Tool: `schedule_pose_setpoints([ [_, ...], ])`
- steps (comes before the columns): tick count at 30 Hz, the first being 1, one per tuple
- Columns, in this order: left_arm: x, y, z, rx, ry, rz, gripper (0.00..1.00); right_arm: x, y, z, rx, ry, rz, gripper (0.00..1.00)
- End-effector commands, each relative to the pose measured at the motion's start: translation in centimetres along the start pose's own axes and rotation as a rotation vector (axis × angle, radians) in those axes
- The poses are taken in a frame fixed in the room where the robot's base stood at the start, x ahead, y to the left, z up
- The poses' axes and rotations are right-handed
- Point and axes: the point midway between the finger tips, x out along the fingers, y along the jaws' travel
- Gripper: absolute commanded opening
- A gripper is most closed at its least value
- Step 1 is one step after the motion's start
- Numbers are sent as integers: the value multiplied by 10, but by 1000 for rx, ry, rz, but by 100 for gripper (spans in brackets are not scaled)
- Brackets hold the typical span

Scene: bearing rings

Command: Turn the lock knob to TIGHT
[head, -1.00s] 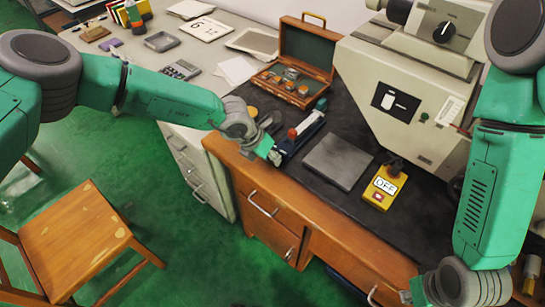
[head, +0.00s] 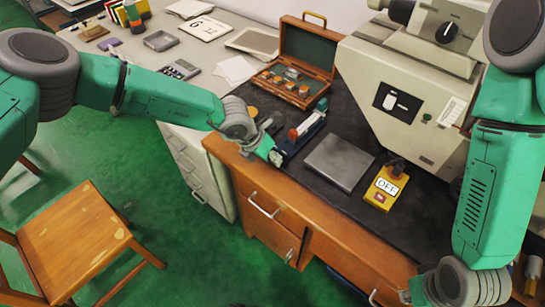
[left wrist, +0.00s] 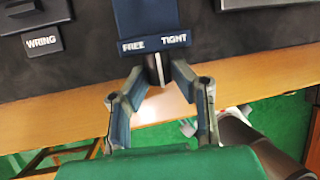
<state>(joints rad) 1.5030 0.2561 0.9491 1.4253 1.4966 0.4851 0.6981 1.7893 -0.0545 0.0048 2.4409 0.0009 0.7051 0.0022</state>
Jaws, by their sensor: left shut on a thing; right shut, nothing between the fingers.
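A blue device (head: 302,130) with a red part on top lies near the front edge of the black mat. In the left wrist view its end face (left wrist: 150,20) carries a label (left wrist: 153,43) reading FREE on the left and TIGHT on the right. My left gripper (head: 275,154) is at that end; in the left wrist view its fingers (left wrist: 157,75) close on the small dark lock knob (left wrist: 152,62) just below the label. The fingers hide much of the knob, so I cannot tell its exact setting. My right gripper (head: 406,297) is at the bottom right, shut and empty.
A grey plate (head: 339,161) and a yellow box marked OFF (head: 385,187) lie right of the device. An open wooden case (head: 300,75) stands behind it. A large beige machine (head: 400,110) stands at the right. A block marked WRING (left wrist: 42,41) shows at left.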

Motion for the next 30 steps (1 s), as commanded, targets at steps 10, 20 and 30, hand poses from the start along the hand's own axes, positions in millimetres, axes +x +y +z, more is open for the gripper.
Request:
schedule_pose_setpoints([
  [10, -2, 4, 2, -2, -2, 6, 0, 0, 0, 0, 0, 0, 0, 0],
  [20, 0, 2, 1, -1, 1, 4, 40, 0, 0, 0, 0, 0, 0, 0],
  [30, -32, 2, 2, 1, -2, 4, 40, -1, 0, 3, 0, 3, 0, 0],
])
